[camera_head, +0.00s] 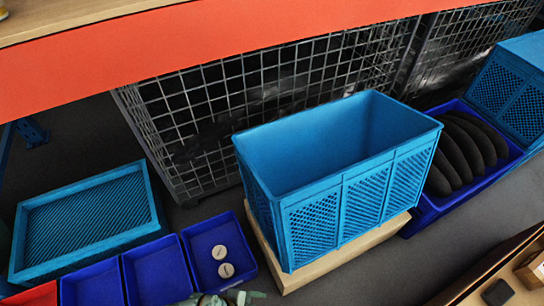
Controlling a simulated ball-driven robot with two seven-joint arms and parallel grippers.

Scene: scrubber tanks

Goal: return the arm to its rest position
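Neither of my grippers can be made out in the head view, and no arm clearly shows. A small pale green-grey shape (228,298) is cut off by the bottom edge, and I cannot tell what it is. A tall light-blue crate (315,226) stands upright in the middle on a pale wooden base (345,252). The part of its inside that shows is empty.
A dark-blue bin (203,228) holds two round pale discs (222,260). Dark-blue bins (158,274) and a shallow light-blue crate (88,222) lie left. Right, a dark-blue bin (428,212) holds several black pads (468,150). An orange-edged shelf (200,45) and wire mesh (270,80) stand behind.

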